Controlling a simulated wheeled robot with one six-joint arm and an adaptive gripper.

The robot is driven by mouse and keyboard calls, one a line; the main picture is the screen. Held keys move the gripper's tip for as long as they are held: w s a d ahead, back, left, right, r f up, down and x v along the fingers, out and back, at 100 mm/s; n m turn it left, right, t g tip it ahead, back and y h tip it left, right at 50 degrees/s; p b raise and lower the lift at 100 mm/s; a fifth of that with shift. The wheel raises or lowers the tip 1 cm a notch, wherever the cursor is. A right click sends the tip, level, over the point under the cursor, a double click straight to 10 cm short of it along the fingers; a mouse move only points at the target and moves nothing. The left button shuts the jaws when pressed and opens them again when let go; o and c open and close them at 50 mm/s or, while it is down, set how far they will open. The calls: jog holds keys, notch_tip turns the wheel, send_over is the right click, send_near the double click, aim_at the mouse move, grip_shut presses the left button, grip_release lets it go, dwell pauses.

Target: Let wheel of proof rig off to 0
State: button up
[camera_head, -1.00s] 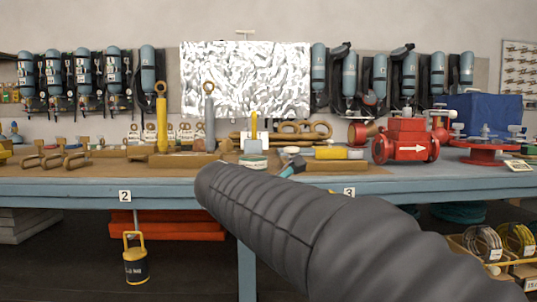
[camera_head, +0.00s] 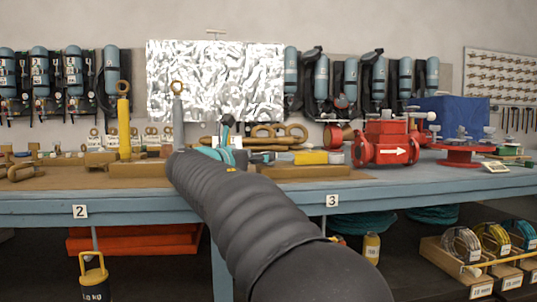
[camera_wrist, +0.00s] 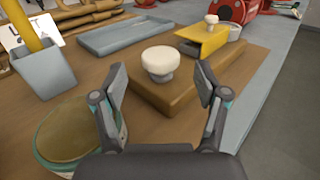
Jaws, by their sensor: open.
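In the wrist view a white round knob, which looks like the rig's wheel (camera_wrist: 160,62), stands on a short stem on a brown wooden base (camera_wrist: 178,93). A yellow channel-shaped part (camera_wrist: 210,42) lies on the same base, with a smaller white knob (camera_wrist: 211,20) beyond it. The base and the yellow part (camera_head: 311,157) also show in the head view, where my arm hides the wheel. My gripper (camera_wrist: 159,80) is open and empty, its fingertips left and right of the wheel in the picture, with no contact visible. I cannot read any scale.
A round green-rimmed tub (camera_wrist: 70,135) stands close by my left finger. A grey cup (camera_wrist: 44,72) with a yellow post and a grey tray (camera_wrist: 125,35) lie beyond. A red valve (camera_head: 388,142) stands to the right on the blue bench (camera_head: 285,205).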

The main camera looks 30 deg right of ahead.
jog(key=shift+x, duration=2.7)
jog(key=shift+c, duration=0.2)
jog(key=c, duration=1.1)
